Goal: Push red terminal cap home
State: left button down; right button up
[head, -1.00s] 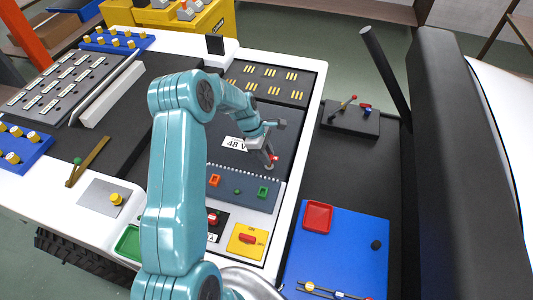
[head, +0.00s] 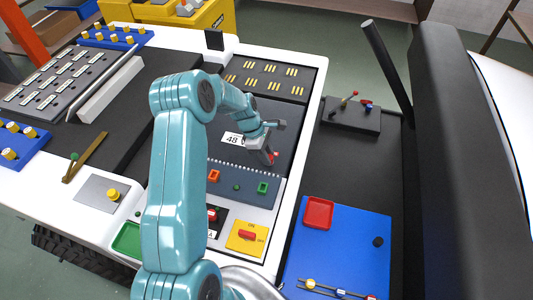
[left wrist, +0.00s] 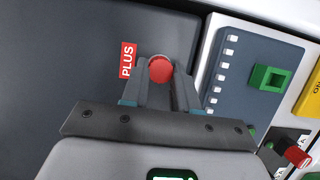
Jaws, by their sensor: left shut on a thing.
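The red terminal cap (left wrist: 159,69) is between my left gripper's fingertips (left wrist: 163,78) in the left wrist view, beside a red PLUS label (left wrist: 128,60) on the dark surface. In the head view the red cap (head: 275,156) shows as a small red spot at the tip of my left gripper (head: 270,157), right of the 48 V label (head: 233,139). My left gripper is shut on the cap. The post under the cap is hidden, so I cannot tell how far down the cap sits. My right gripper is not in view.
A grey panel with an orange socket (head: 213,175) and a green socket (head: 262,188) lies nearer than the gripper. A red tray (head: 318,213) sits on a blue mat (head: 345,240) at right.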

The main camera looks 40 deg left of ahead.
pick_arm(q)
jog(key=c, duration=0.8)
grip_release()
jog(key=b+v, duration=0.1)
jog(key=v, duration=1.5)
jog(key=shift+a, duration=0.15)
jog(key=shift+s, duration=0.1)
